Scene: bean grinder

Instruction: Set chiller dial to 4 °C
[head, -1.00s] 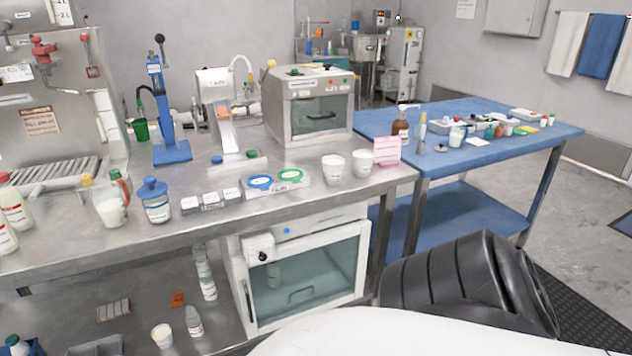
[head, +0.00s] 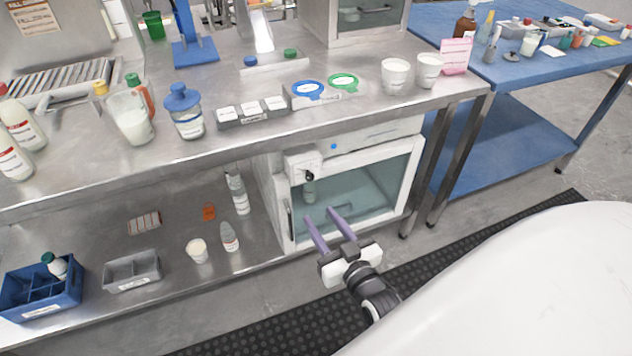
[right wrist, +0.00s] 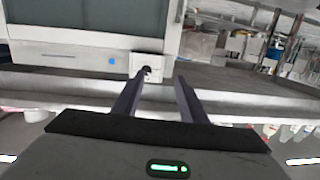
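The chiller (head: 360,175) is a white glass-fronted cabinet under the steel bench. Its black dial (head: 309,175) sits on a small white box at the chiller's upper left. The dial's scale is too small to read. In the right wrist view the dial (right wrist: 146,71) shows ahead, between the two fingers, on its white plate. My right gripper (head: 325,213) is in front of the chiller door, below the dial and apart from it. Its two purple fingers are spread, with nothing between them. My left gripper is out of view.
The steel bench (head: 230,150) overhangs the chiller and holds a pitcher, bottles and cups. On the lower shelf stand a blue crate (head: 45,285), a grey tray (head: 132,270) and small bottles. A blue table (head: 490,75) stands at right. The floor before the chiller is open.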

